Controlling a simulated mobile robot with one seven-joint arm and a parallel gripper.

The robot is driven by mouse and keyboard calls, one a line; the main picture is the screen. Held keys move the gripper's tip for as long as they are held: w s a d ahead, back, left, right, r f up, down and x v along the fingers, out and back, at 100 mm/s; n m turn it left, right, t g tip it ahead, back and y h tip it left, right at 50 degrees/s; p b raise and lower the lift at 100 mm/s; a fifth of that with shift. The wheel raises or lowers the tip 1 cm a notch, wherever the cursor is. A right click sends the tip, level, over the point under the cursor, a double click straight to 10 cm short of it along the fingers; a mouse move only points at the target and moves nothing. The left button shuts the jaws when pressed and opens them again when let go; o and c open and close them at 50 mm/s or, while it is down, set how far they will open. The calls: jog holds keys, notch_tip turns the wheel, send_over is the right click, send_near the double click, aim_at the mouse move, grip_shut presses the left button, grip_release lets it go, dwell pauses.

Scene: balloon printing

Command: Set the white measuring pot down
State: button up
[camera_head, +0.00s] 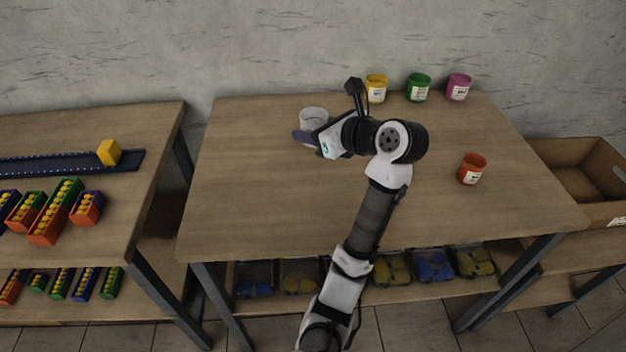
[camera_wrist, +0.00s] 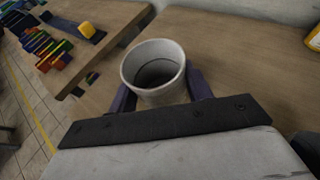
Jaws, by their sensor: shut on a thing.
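The white measuring pot (camera_head: 313,117) is at the back left part of the middle table (camera_head: 250,200). In the wrist view the pot (camera_wrist: 155,98) stands upright with its open mouth up, and it looks empty. My gripper (camera_head: 306,134) is shut on the pot, with its purple fingers on either side of it; the fingers also show in the wrist view (camera_wrist: 160,92). The pot's underside is hidden, so I cannot tell whether it touches the tabletop.
Yellow (camera_head: 376,88), green (camera_head: 418,87) and pink (camera_head: 458,87) paint jars stand along the back edge. An orange jar (camera_head: 471,168) stands at the right. The table's left and front are clear. A cardboard box (camera_head: 590,175) is on the right, and a second table (camera_head: 90,225) on the left.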

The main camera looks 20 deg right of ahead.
aim_at(314, 188)
notch_tip(314, 188, down, 14)
jog(key=shift+f, duration=0.2)
dwell(0.4)
jog(key=o, duration=1)
jog(key=shift+f, duration=0.1)
jog(key=v, duration=1.2)
